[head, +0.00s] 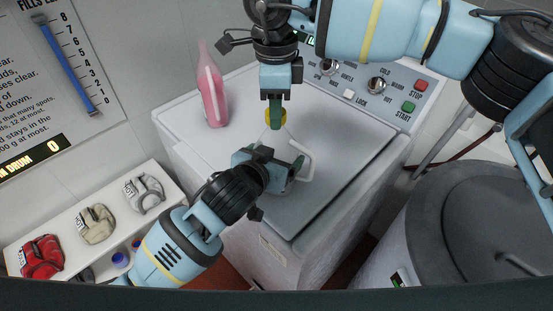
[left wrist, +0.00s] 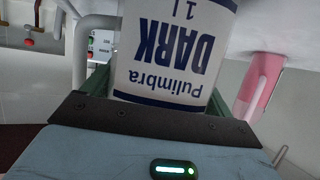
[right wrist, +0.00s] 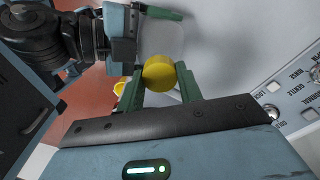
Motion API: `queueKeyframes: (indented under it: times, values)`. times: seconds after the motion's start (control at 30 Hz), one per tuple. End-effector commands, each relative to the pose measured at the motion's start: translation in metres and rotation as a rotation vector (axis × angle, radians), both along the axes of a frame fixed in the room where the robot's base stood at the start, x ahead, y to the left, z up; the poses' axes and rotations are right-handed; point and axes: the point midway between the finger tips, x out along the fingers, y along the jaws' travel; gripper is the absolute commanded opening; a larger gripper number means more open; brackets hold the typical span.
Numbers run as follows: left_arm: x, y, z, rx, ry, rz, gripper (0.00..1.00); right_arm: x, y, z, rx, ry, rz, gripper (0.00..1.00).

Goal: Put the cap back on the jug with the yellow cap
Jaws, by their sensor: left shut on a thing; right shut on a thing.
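The white jug (head: 306,162) stands over the washer top in the head view, its pale handle showing at the right. Its label, reading "Pulimbra DARK 1 l", appears upside down in the left wrist view (left wrist: 175,45). My left gripper (head: 280,168) is shut around the jug's body. The yellow cap (head: 276,117) is between the fingers of my right gripper (head: 275,108), above the jug's top. The cap shows clearly in the right wrist view (right wrist: 158,73). The fingers hide part of it, and I cannot tell whether it touches the neck.
A pink bottle (head: 212,90) stands at the washer's back left. The washer (head: 365,140) has knobs and buttons behind. A shelf (head: 75,222) with several small bags is at the left, and a grey lidded drum (head: 475,215) at the right. A small yellow shape (right wrist: 120,87) is unclear.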

Motion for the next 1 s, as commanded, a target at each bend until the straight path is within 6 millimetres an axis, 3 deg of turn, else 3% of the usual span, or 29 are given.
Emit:
queueKeyframes:
  times: [0.03,0.2,0.57,0.77,1.0]
  values:
    - [0.0,0.0,0.0,0.0,0.0,0.0,0.22,0.0,0.0,0.0,0.0,0.0,0.0,0.38]
    - [0.0,0.0,0.0,0.0,0.0,0.0,0.22,0.0,0.0,0.0,0.0,0.0,0.001,0.6]
    - [0.0,0.0,0.0,0.0,0.0,0.0,0.22,0.0,0.0,0.004,0.0,-0.001,0.0,0.61]
    - [0.0,0.0,0.0,0.0,0.0,0.0,0.22,0.0,0.0,0.032,0.002,-0.004,0.001,0.61]
    - [0.0,0.0,0.0,0.0,0.0,0.0,0.22,0.0,0.001,0.08,0.001,-0.003,0.0,0.61]
